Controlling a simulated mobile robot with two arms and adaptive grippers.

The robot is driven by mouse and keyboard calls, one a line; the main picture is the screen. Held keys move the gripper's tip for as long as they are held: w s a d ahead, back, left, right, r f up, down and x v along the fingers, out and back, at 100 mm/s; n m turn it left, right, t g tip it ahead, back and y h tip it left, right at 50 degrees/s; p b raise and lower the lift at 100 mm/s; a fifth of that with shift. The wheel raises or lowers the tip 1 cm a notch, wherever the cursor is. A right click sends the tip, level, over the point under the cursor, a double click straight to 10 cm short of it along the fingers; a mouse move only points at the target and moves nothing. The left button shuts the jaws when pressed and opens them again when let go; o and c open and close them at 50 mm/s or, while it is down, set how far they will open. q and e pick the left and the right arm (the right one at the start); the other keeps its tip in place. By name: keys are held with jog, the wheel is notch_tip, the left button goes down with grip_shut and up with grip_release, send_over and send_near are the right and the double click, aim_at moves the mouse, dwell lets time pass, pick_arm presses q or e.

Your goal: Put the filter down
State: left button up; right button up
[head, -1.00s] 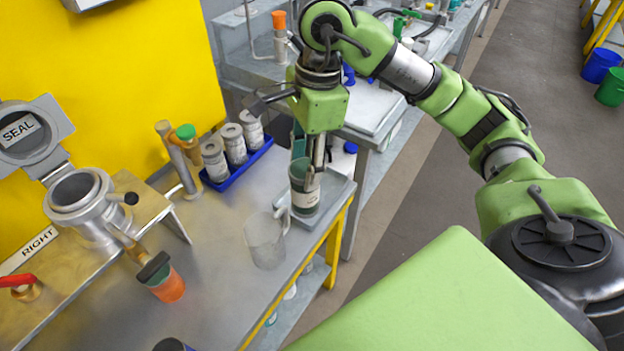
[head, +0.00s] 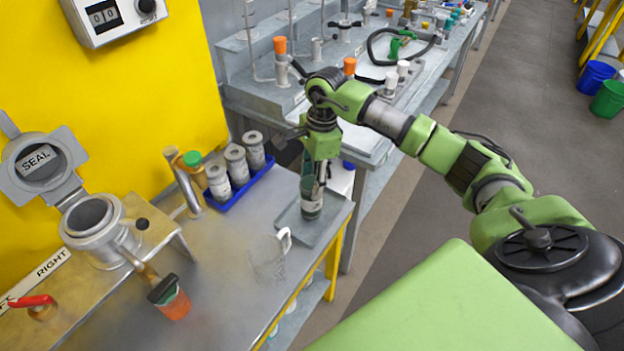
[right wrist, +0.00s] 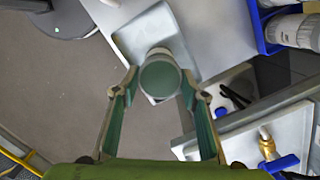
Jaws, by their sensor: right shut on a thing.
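The filter is a dark green cylinder (head: 311,205) with a pale label band, upright over a shallow grey tray (head: 322,233) at the bench's right corner. My right gripper (head: 314,182) points down from above and is shut on its upper part. In the right wrist view the filter's round green top (right wrist: 160,78) lies between the fingertips, with the tray (right wrist: 176,50) behind it. I cannot tell whether its base touches the tray. My left gripper is out of view.
A steel vessel (head: 92,222) and an orange-bodied part (head: 174,303) are on the left. Bare bench lies between them.

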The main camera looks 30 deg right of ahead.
jog(key=shift+f, duration=0.8)
jog(key=o, duration=1.5)
jog(key=shift+c, duration=0.2)
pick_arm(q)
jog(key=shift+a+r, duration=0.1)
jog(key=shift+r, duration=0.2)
pick_arm(e)
jog(key=shift+r, duration=0.1)
jog(key=shift+r, duration=0.2)
pick_arm(q)
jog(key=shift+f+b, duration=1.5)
jog(key=shift+b, duration=0.05)
pick_arm(e)
notch_tip(320, 180, up, 12)
jog(key=d, duration=0.1)
jog(key=shift+s+d+f, duration=0.15)
jog(key=shift+d, duration=0.1)
jog(key=shift+s+f, duration=0.1)
